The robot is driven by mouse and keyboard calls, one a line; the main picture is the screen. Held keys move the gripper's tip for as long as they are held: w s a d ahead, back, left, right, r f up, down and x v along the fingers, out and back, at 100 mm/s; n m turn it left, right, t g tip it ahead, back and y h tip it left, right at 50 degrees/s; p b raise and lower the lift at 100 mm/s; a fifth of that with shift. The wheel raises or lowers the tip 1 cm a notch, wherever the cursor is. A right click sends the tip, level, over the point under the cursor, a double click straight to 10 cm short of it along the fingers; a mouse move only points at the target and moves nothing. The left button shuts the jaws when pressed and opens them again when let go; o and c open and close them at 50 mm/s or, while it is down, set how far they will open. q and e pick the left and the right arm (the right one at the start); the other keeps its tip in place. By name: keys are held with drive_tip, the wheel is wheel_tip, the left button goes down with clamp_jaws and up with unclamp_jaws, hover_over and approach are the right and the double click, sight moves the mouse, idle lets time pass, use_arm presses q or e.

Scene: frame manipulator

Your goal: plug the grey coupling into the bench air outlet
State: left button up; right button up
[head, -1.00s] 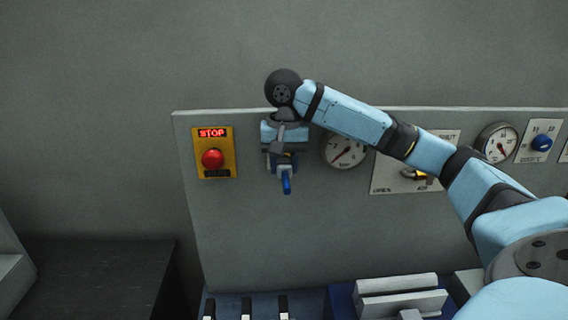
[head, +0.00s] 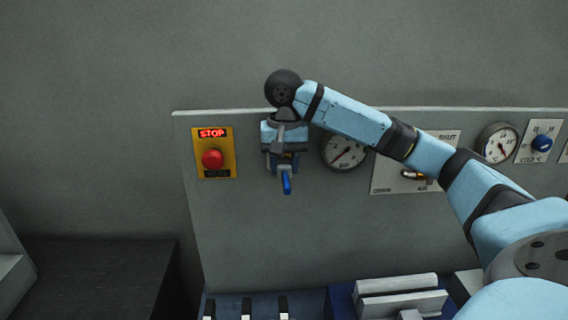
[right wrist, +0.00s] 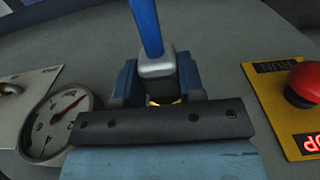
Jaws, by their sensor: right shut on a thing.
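My right gripper (head: 285,164) is in front of the upper part of the grey panel, between the red stop button and a gauge. It is shut on the grey coupling (right wrist: 157,68), which sits between its blue fingers in the right wrist view. A blue hose (head: 286,184) comes out of the coupling and hangs down a little below the gripper in the head view. A small yellow, brass-like edge (right wrist: 164,100) shows just beyond the coupling. I cannot tell whether this is the air outlet or whether the coupling is seated in it. My left gripper is not in view.
The red stop button (head: 212,158) on its yellow plate is close to the left of the gripper. A round gauge (head: 344,150) is close to its right. A valve plate (head: 388,182) is partly behind my right arm. The panel (head: 300,235) below the gripper is bare.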

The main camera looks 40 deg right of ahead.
drive_tip(key=shift+w+d, duration=0.4)
drive_tip(key=shift+w, duration=0.05)
idle(0.6)
drive_tip(key=o, duration=1)
drive_tip(key=shift+c, duration=0.2)
wheel_tip(320, 180, up, 14)
drive_tip(key=shift+f, duration=0.1)
idle(0.5)
